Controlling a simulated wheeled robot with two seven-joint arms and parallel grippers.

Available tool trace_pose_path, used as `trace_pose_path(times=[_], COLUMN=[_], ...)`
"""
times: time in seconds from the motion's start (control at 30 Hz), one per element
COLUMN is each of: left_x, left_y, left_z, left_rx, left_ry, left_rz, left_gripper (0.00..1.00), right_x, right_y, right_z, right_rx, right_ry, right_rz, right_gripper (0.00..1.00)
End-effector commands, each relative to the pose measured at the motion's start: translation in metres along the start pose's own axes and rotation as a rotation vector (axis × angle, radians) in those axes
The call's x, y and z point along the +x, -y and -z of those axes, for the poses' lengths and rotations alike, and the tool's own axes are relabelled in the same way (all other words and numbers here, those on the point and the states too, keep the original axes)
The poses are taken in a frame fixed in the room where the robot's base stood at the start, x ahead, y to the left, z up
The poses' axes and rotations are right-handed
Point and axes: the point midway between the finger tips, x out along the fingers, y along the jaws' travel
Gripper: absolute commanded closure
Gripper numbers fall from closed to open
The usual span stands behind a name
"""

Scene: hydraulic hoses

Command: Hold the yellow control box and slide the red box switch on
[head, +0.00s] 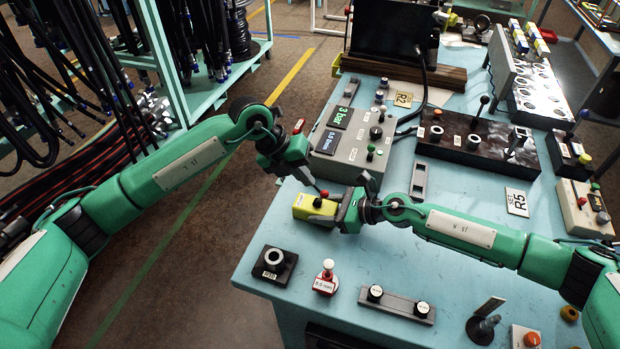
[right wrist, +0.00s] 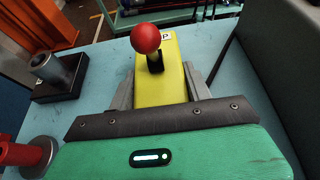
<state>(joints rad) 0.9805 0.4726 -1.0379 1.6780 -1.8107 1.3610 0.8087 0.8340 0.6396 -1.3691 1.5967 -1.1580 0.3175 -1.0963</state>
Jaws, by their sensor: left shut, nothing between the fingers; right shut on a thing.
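The yellow control box (head: 308,208) lies near the left edge of the blue table. My right gripper (head: 335,209) is shut on the yellow box from the right. In the right wrist view its two grey fingers flank the box (right wrist: 168,82). My left gripper (head: 306,182) is shut and empty, pointing down above and just left of the red knob. Whether it touches the knob I cannot tell; it is not seen in the right wrist view.
A grey control panel (head: 350,145) with displays stands just behind the yellow box. In front are a black block with a ring (head: 274,264), a red-based gauge piece (head: 326,278) and a grey bar with two knobs (head: 396,304). Hose racks (head: 200,80) stand left, beyond the floor.

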Motion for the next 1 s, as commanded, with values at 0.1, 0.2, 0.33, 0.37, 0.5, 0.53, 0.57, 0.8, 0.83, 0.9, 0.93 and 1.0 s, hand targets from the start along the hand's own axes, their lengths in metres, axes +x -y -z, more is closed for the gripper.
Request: trace_pose_path(times=[0.1, 0.2, 0.33, 0.37, 0.5, 0.53, 0.57, 0.8, 0.83, 0.9, 0.93, 1.0], left_x=[-0.023, -0.048, -0.077, -0.083, -0.105, -0.108, -0.111, -0.121, -0.121, -0.121, -0.121, -0.121], left_y=[-0.013, -0.009, -0.006, -0.005, -0.003, -0.003, -0.003, -0.002, -0.002, -0.002, -0.002, -0.002], left_z=[-0.001, -0.001, 0.0, 0.0, 0.0, 0.0, 0.0, 0.001, 0.001, 0.001, 0.001, 0.001], left_rx=[-0.003, 0.001, 0.001, 0.0, 0.0, -0.001, -0.001, -0.001, -0.001, -0.001, -0.001, -0.001], left_ry=[0.003, 0.005, 0.004, 0.004, 0.002, 0.002, 0.001, 0.0, 0.0, 0.0, 0.0, 0.0], left_rz=[-0.002, -0.001, 0.0, 0.0, 0.0, 0.0, 0.0, 0.0, 0.0, 0.0, 0.0, 0.0], left_gripper=[1.0, 1.0, 1.0, 1.0, 1.0, 1.0, 1.0, 1.0, 1.0, 1.0, 1.0, 1.0], right_x=[0.0, 0.0, 0.0, 0.0, 0.0, 0.0, 0.0, 0.0, 0.0, 0.0, 0.0, 0.0], right_y=[0.0, 0.0, 0.0, 0.0, 0.0, 0.0, 0.0, 0.0, 0.0, 0.0, 0.0, 0.0], right_z=[0.0, 0.0, 0.0, 0.0, 0.0, 0.0, 0.0, 0.0, 0.0, 0.0, 0.0, 0.0], right_rx=[0.0, 0.0, 0.0, 0.0, 0.0, 0.0, 0.0, 0.0, 0.0, 0.0, 0.0, 0.0], right_ry=[0.0, 0.0, 0.0, 0.0, 0.0, 0.0, 0.0, 0.0, 0.0, 0.0, 0.0, 0.0], right_rz=[0.0, 0.0, 0.0, 0.0, 0.0, 0.0, 0.0, 0.0, 0.0, 0.0, 0.0, 0.0], right_gripper=[0.76, 0.76, 0.76, 0.76, 0.76, 0.76, 0.76, 0.76, 0.76, 0.76, 0.76, 0.76])
